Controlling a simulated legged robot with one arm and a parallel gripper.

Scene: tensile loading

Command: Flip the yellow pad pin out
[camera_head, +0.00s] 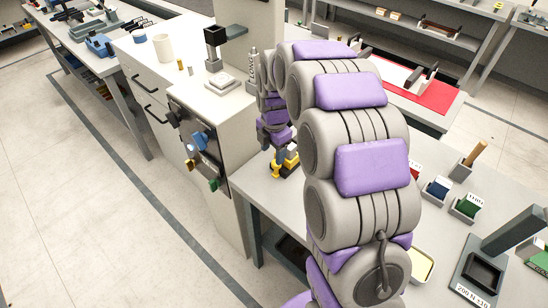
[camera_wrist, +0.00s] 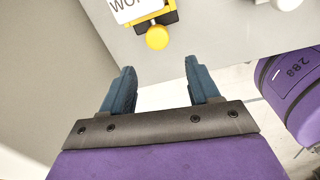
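A yellow and black fixture (camera_wrist: 171,15) sits at the top of the wrist view, with a round yellow knob (camera_wrist: 157,38) at its near end. A white label partly reading "WO" covers its left part, and its upper part is cut off by the frame. My gripper (camera_wrist: 159,67) is open and empty, its two blue fingers apart, with the knob just beyond and between the fingertips, not visibly touched. In the head view a yellow and black device (camera_head: 287,165) stands at the table's left edge, close below the end of my arm. My fingers cannot be made out there.
A grey table (camera_head: 440,240) holds small bins, including a green one (camera_head: 467,207), and a dark grey stand (camera_head: 490,262) at right. A white cabinet (camera_head: 225,130) with a tool panel stands at left. The floor at lower left is clear.

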